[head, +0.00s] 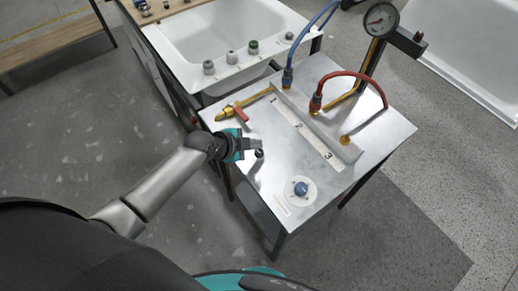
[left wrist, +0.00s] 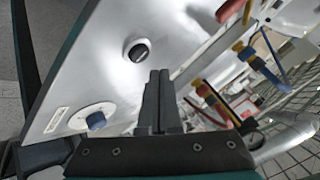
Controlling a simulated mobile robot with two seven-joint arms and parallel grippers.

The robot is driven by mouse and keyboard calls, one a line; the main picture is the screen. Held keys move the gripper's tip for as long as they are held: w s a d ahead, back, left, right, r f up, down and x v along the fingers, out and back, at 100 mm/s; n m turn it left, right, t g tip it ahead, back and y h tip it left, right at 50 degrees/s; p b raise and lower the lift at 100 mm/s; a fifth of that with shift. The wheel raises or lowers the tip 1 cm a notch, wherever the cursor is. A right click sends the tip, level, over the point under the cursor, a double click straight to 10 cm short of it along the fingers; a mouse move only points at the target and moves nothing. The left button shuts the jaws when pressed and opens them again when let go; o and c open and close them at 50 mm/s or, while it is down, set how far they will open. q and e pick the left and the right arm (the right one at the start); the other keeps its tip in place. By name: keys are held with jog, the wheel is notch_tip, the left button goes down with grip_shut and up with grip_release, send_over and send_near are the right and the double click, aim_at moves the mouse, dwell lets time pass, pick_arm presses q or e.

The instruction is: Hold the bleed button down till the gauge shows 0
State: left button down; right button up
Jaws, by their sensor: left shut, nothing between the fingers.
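My left gripper (head: 258,144) is shut and empty, low over the left part of the metal bench top. Its closed fingers also show in the left wrist view (left wrist: 160,78). A small black round button (head: 259,154) is right by the fingertips in the head view. In the left wrist view the button (left wrist: 138,51) stands apart from the fingertips, up and to the left. I cannot tell how high the fingers are above it. The round gauge (head: 381,19) stands on a post at the back right; its reading is too small to tell. My right gripper is not in view.
A blue knob (head: 301,188) on a white disc sits near the bench's front. A red-handled brass valve (head: 240,113), a red hose (head: 352,74) and a blue hose (head: 309,30) are behind. A white strip (head: 302,130) reads 1, 2, 3. A white tub (head: 215,35) stands behind the bench.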

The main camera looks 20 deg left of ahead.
aim_at(255, 154)
pick_arm(q)
jog(key=shift+r+p, duration=1.5)
jog(key=shift+r, duration=0.5)
jog(key=shift+f, duration=0.1)
